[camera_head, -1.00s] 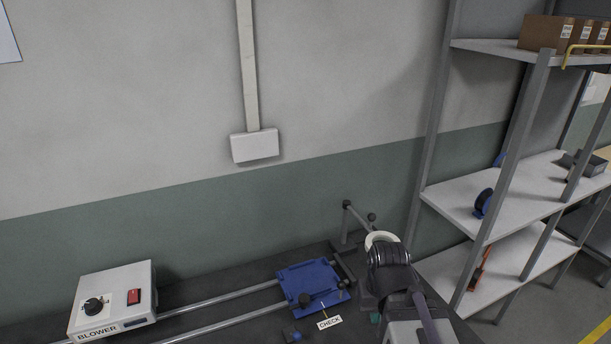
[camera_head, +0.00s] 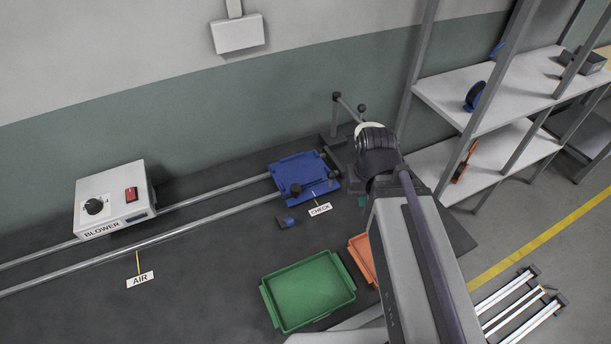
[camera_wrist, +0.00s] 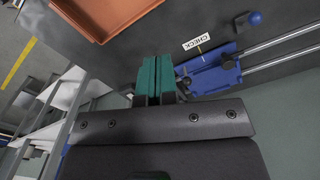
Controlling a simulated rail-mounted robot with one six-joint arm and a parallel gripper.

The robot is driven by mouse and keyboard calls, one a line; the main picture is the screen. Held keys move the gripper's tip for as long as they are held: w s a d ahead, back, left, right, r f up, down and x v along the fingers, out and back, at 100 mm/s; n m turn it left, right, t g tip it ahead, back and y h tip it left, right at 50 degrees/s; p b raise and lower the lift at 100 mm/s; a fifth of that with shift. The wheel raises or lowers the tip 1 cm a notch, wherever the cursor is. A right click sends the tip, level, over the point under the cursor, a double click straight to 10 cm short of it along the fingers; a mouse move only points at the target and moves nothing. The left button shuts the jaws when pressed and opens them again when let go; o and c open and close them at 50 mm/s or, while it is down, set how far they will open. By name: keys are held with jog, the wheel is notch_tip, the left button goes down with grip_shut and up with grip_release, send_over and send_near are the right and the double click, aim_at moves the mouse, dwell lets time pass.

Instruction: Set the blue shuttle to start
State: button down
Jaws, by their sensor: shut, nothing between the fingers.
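The blue shuttle (camera_head: 305,175) is a flat plate with a dark knob, sitting on two parallel rails (camera_head: 220,193) at their right end, beside the CHECK label (camera_head: 320,210). The shuttle also shows in the wrist view (camera_wrist: 208,78), right of my fingers. My gripper (camera_wrist: 156,68) has teal fingers that are together and empty, apart from the shuttle in that picture. In the head view only a bit of teal (camera_head: 362,201) shows below my dark wrist, right of the shuttle.
A green tray (camera_head: 274,311) and orange tray (camera_head: 358,250) lie in front. A post (camera_head: 336,118) stands behind the shuttle; shelves (camera_head: 460,92) are right.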

aim_at(331, 179)
jog(key=c, duration=1.8)
grip_release()
jog(key=shift+c, duration=0.2)
